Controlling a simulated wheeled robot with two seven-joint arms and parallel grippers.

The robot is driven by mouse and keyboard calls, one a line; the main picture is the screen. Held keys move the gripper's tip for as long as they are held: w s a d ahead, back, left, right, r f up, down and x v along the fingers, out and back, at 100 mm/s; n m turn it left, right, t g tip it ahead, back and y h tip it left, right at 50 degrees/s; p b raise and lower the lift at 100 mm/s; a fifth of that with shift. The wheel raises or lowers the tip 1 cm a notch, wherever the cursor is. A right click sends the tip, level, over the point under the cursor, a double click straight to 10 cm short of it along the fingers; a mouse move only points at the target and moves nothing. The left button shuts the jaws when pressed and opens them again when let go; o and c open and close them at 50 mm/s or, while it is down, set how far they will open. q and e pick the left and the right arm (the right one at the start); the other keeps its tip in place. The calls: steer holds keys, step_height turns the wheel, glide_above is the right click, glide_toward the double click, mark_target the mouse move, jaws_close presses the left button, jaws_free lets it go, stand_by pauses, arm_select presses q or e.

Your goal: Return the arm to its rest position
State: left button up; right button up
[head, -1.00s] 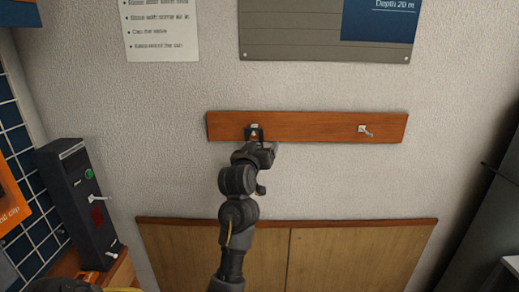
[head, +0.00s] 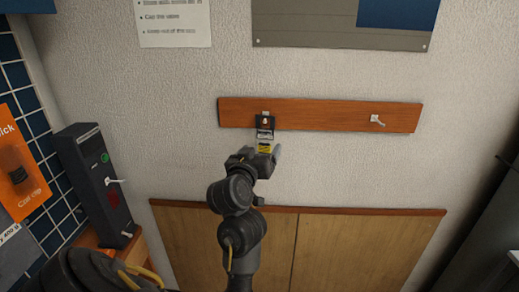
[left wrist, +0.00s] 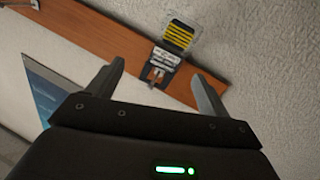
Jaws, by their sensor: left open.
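My left gripper (head: 262,162) is in front of the wall, just below the wooden rail. In the left wrist view its two fingers (left wrist: 160,85) are spread apart with nothing between them. A small dark item with a yellow-and-black striped part (head: 264,148) hangs at the rail's left hook. It also shows in the left wrist view (left wrist: 178,36), beyond the fingertips and apart from them. The left arm reaches up from the bottom of the head view. My right gripper is not in view.
The wooden rail (head: 330,114) has a second, empty hook (head: 377,121) on its right. A dark box with a white lever (head: 92,180) stands at left by a blue tiled panel. A low wooden cabinet (head: 350,245) is below. The wall right of my arm is clear.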

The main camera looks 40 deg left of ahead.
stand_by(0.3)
arm_select(q)
steer(key=w+d+f+m+g+h, duration=0.15)
steer(key=w+f, duration=0.25)
steer(key=f, duration=0.8)
steer(key=w+d+f+m+g+h, duration=0.1)
steer(key=w+d+f+m+g, duration=0.2)
steer(key=f, duration=0.9)
steer(key=s+d+f+m+g+h, duration=0.1)
steer(key=s+d+f, duration=0.2)
steer(key=f, duration=1)
steer(key=s+d+f+m+g+h, duration=0.1)
steer(key=s+d+f+g, duration=0.15)
steer(key=f, duration=0.95)
steer(key=s+d+f+m+g+h, duration=0.1)
steer(key=s+d+f+g, duration=0.15)
steer(key=s+f, duration=1.15)
steer(key=s+d+f+m+g+h, duration=0.1)
steer(key=s+d+f+g, duration=0.15)
steer(key=s+f, duration=1.15)
steer(key=s+f+g, duration=0.2)
steer(key=s, duration=1.7)
steer(key=shift+s+a+m+g, duration=0.25)
steer(key=shift+a+m+g, duration=0.05)
steer(key=shift+a+m, duration=0.1)
steer(key=shift+c, duration=0.2)
